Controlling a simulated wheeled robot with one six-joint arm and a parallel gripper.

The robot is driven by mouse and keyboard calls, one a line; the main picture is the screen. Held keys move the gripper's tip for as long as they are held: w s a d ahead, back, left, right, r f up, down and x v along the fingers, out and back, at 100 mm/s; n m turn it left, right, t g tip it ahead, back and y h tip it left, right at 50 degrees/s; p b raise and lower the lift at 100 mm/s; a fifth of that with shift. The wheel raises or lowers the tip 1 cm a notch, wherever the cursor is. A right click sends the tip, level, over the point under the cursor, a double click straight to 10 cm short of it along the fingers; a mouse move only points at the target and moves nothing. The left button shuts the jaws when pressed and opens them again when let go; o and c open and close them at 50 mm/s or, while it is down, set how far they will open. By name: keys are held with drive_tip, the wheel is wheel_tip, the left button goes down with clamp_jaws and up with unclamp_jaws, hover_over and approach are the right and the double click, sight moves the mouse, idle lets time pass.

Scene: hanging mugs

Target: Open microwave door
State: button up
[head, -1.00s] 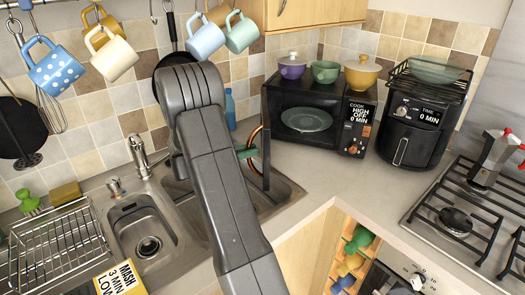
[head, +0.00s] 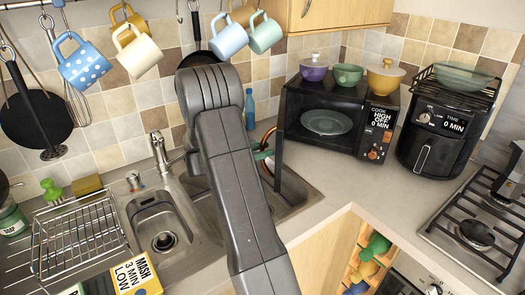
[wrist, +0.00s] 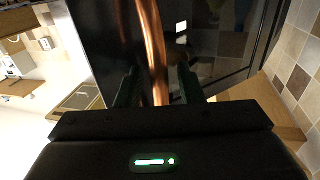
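The black microwave (head: 345,98) stands on the back counter with its door open. A round glass plate (head: 326,122) shows inside. The dark door (head: 279,150) is seen nearly edge-on, swung out toward me from the microwave's left side. Its curved copper handle (head: 268,138) is on the door's left face. My gripper (head: 258,154) is at that handle, partly hidden by my grey arm. In the wrist view, the copper handle (wrist: 154,50) passes between the two dark green fingers of my gripper (wrist: 158,88). The fingers stand apart with slight gaps beside the handle.
A purple pot (head: 313,70), green bowl (head: 348,75) and yellow pot (head: 386,78) sit on the microwave. A black air fryer (head: 440,130) stands to its right. The sink (head: 165,235) and dish rack (head: 80,240) are left. The counter before the microwave is clear.

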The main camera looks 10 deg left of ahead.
drive_tip(key=shift+r, duration=0.1)
wheel_tip(320, 180, up, 10)
drive_tip(key=shift+f+b, duration=0.1)
drive_tip(key=shift+b, duration=0.5)
drive_tip(key=shift+w, duration=0.1)
drive_tip(key=shift+c, duration=0.2)
